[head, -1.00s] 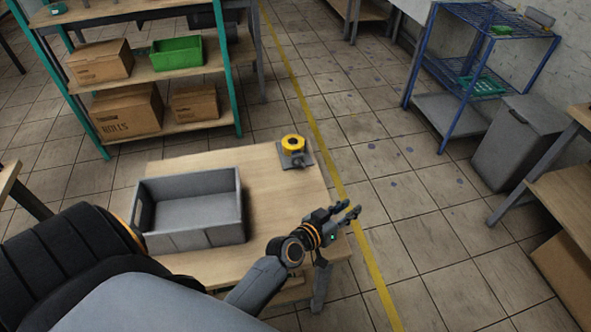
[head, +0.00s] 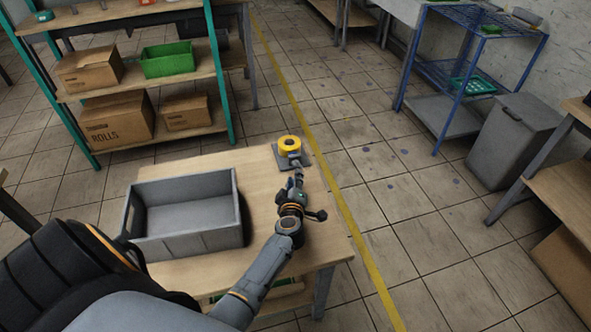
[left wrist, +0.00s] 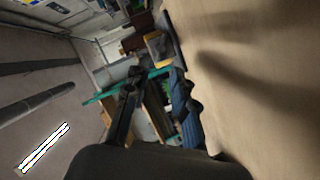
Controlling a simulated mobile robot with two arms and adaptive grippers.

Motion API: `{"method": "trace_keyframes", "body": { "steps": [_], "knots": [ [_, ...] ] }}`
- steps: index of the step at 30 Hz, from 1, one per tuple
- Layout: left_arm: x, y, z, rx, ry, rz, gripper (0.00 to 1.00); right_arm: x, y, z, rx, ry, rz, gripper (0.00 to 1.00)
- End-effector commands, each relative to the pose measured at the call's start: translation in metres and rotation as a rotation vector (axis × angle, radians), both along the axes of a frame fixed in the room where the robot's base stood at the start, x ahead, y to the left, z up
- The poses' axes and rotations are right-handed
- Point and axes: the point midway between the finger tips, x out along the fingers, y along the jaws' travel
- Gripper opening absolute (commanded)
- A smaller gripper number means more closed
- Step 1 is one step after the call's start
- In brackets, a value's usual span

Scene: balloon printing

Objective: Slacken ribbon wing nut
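A yellow ribbon spool (head: 289,144) sits on a dark stand plate (head: 305,160) at the far right corner of the wooden table. A small grey part (head: 295,160) shows at its near side; I cannot make out whether it is the wing nut. My left gripper (head: 295,178) is over the table, just short of the stand, pointing at it. In the left wrist view the spool (left wrist: 153,46) and the plate's edge (left wrist: 172,36) lie beyond the spread fingers (left wrist: 155,80). Nothing shows between the fingers. My right gripper is out of view.
A grey open bin (head: 185,235) stands on the table (head: 262,190) left of my left arm. Shelves with cardboard boxes (head: 117,119) and a green bin (head: 167,59) stand behind. Bare floor with a yellow line lies right of the table.

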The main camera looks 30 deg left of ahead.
Motion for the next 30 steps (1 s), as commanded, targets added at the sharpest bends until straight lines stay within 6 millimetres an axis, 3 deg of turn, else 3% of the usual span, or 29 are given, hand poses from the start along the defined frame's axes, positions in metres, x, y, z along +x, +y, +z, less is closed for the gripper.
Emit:
{"method": "trace_keyframes", "body": {
  "steps": [3, 9, 23, 24, 27, 30],
  "knots": [
    [0.023, 0.014, -0.009, 0.001, -0.002, 0.000, 0.26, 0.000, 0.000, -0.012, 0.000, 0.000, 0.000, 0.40],
    [0.049, 0.029, -0.016, 0.000, -0.001, -0.002, 0.26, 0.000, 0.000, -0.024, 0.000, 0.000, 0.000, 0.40],
    [0.062, 0.037, -0.017, 0.000, 0.000, -0.001, 0.26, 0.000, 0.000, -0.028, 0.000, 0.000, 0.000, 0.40],
    [0.061, 0.037, -0.017, 0.000, 0.000, -0.001, 0.24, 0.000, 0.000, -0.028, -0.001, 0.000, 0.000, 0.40],
    [0.061, 0.037, -0.017, -0.001, 0.000, -0.002, 0.03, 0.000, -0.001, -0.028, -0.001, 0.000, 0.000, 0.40],
    [0.061, 0.037, -0.018, -0.001, 0.000, -0.002, 0.00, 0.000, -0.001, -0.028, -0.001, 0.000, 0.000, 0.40]
  ]
}}
